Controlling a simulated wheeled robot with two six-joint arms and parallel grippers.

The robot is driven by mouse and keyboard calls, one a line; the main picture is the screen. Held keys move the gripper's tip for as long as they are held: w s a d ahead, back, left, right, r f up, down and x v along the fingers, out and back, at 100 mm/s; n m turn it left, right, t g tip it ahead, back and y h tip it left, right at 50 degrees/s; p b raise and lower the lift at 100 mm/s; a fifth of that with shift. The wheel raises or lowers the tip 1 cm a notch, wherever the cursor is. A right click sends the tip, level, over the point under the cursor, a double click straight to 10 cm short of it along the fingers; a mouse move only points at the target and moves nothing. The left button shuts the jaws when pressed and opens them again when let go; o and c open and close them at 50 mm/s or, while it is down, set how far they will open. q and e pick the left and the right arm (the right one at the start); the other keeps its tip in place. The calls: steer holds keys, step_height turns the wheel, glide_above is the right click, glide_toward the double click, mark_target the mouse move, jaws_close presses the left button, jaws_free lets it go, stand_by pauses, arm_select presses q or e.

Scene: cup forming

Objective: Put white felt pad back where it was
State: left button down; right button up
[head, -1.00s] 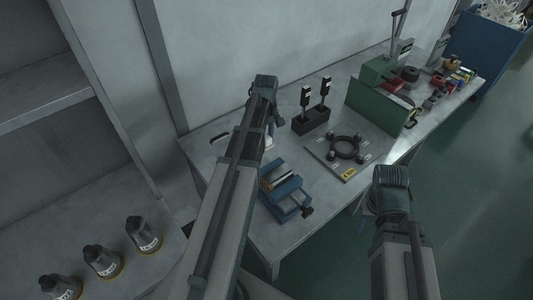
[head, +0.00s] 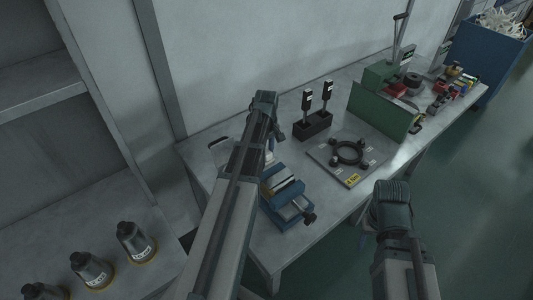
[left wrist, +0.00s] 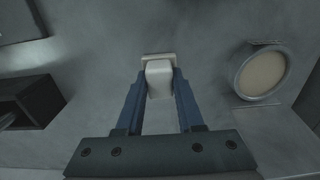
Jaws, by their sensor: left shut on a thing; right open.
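A small white block, which I take to be the white felt pad (left wrist: 158,78), sits between the two blue fingers of my left gripper (left wrist: 160,88) in the left wrist view. The fingers are shut on it, over the grey bench top. A thin pale plate shows at its far end; I cannot tell whether the block touches the bench. In the head view my left gripper (head: 270,146) is low over the bench behind the blue vise, partly hidden by my arm. My right gripper (head: 367,232) is open off the bench's front edge, mostly hidden by its wrist.
A blue vise (head: 286,200), a black holder (head: 313,126) with two upright gauges, and a plate with a black ring (head: 349,153) surround the left gripper. A round tan-faced thing (left wrist: 262,75) lies to its right in the left wrist view. A green machine (head: 383,112) stands farther along.

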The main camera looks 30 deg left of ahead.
mark_target(266, 151)
arm_select(q)
steer(key=shift+f, duration=0.25)
steer(key=c, duration=0.5)
jaws_free()
steer(key=shift+r, duration=0.1)
steer(key=shift+c, duration=0.2)
steer(key=shift+r, duration=0.2)
step_height(266, 151, up, 12)
steer(key=p, duration=1.2)
steer(key=s+d+m, duration=0.5)
steer(key=d, duration=0.5)
steer(key=s+d+m, duration=0.6)
steer(key=d, duration=0.4)
steer(key=s+d+m+y, duration=0.1)
steer(key=s+d+m, duration=0.4)
steer(key=d, duration=0.5)
steer(key=shift+s+d+m, duration=0.25)
steer(key=shift+m, duration=0.45)
